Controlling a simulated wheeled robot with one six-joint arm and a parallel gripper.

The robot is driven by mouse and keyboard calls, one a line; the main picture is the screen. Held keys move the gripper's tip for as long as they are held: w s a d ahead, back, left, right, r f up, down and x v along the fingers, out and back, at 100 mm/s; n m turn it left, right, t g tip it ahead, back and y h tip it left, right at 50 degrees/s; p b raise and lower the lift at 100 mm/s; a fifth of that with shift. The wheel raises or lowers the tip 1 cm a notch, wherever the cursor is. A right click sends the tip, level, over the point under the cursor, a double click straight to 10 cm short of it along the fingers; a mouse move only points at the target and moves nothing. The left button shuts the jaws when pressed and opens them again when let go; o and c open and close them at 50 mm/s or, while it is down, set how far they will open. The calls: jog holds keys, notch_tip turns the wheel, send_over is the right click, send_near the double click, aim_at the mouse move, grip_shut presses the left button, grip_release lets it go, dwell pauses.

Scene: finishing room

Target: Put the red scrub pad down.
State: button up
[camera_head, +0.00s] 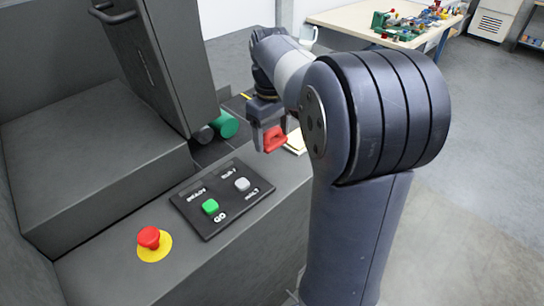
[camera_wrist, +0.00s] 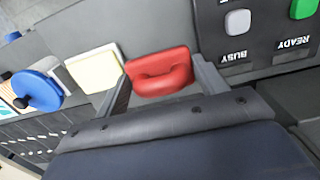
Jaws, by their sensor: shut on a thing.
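The red scrub pad (camera_head: 274,139) is between the two fingers of my gripper (camera_head: 270,138), beyond the button panel in the head view. In the wrist view the red pad (camera_wrist: 160,72), with a raised handle loop, sits between the fingers of my gripper (camera_wrist: 158,84), which is shut on it. The pad appears to be above the grey machine ledge; I cannot tell whether it touches. A cream pad (camera_wrist: 96,69) lies just left of the red one in the wrist view. It is partly hidden behind my arm in the head view (camera_head: 296,142).
A black panel (camera_head: 222,197) with a green and a grey button lies on the ledge, near a red emergency stop button (camera_head: 149,237) on a yellow disc. A green cylinder (camera_head: 226,124) is beside the dark machine housing (camera_head: 160,60). A blue round thing (camera_wrist: 38,90) is at left in the wrist view.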

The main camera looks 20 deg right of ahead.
aim_at(272, 129)
jog(key=shift+f, duration=3.05)
jog(key=shift+f, duration=0.15)
jog(key=o, duration=0.6)
notch_tip(272, 129, up, 12)
jog(key=shift+w+r, duration=0.1)
jog(key=shift+r, duration=0.05)
